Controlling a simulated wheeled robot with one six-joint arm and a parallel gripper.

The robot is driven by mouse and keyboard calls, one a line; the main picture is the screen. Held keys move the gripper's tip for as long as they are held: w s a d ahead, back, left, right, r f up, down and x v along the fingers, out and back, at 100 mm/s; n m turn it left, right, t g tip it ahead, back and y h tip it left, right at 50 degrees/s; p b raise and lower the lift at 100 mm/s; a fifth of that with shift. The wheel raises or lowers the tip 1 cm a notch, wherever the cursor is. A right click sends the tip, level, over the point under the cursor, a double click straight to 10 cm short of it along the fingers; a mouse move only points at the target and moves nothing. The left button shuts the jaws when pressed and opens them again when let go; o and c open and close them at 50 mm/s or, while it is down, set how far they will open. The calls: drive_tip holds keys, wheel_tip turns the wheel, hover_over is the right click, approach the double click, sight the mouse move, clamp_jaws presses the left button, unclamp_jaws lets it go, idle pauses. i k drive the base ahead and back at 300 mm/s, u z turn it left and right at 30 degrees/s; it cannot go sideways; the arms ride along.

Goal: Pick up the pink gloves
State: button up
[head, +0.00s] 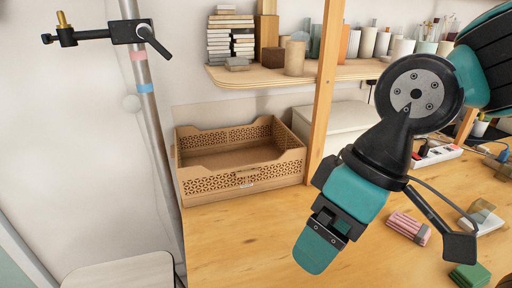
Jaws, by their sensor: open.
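The pink gloves (408,228) appear as a small folded pink bundle with stripes, lying on the wooden table at the right. My gripper (322,246) hangs over the middle of the table, to the left of the gloves and apart from them. Its teal fingers point down and to the left. It is open, with nothing seen between the fingers, though one finger partly hides the other.
A cardboard crate (188,190) with patterned walls stands at the table's back left, beside a wooden post (323,95). The table's front middle is clear.

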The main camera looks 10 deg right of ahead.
sight(408, 226)
drive_tip(key=z, duration=1.05)
